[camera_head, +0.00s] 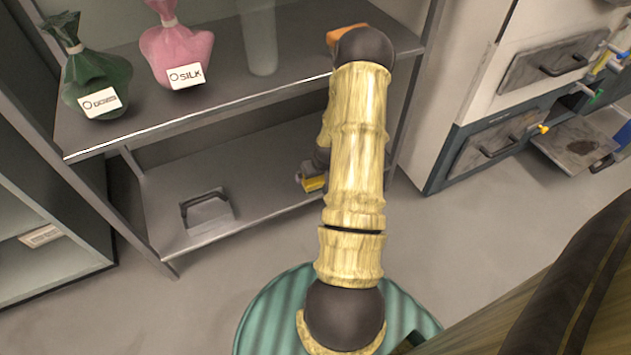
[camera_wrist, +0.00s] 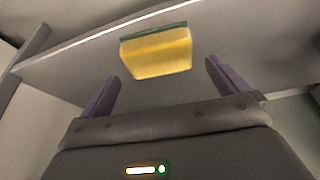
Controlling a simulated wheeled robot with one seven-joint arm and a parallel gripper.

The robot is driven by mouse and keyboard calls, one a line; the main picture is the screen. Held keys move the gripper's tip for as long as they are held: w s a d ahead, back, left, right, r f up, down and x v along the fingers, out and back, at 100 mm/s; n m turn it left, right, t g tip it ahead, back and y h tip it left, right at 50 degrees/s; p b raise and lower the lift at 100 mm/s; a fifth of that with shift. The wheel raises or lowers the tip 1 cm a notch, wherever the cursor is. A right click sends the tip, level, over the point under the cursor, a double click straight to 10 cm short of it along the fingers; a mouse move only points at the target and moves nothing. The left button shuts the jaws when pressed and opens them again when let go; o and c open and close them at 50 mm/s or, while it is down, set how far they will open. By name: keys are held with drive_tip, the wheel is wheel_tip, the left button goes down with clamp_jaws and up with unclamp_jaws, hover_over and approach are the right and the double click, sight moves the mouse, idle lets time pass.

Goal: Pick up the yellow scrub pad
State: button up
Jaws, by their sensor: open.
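The yellow scrub pad (camera_wrist: 156,54) has a dark green layer along one edge. In the wrist view it lies on a grey shelf, ahead of and between my two purple fingers, apart from both. In the head view a small yellow patch of the pad (camera_head: 314,184) shows on the lower shelf, partly hidden by my arm. My gripper (camera_wrist: 161,72) is open and empty, with the pad just beyond its fingertips. In the head view my gripper (camera_head: 300,178) is mostly hidden behind my arm.
A grey dustpan-like object (camera_head: 208,212) lies on the lower shelf (camera_head: 255,165). The upper shelf (camera_head: 215,100) holds a green bag (camera_head: 95,72), a pink bag (camera_head: 178,50), a clear cylinder (camera_head: 259,40) and an orange item (camera_head: 336,36). Drawers (camera_head: 495,142) stand at right.

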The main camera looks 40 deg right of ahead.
sight(317, 179)
drive_tip(key=b+x, duration=0.3)
drive_tip(key=shift+s+f, duration=0.15)
drive_tip(key=shift+f, duration=0.15)
drive_tip(key=shift+b+x, duration=0.75)
drive_tip(key=shift+x, duration=0.15)
drive_tip(key=shift+r, duration=0.1)
drive_tip(key=c, duration=0.8)
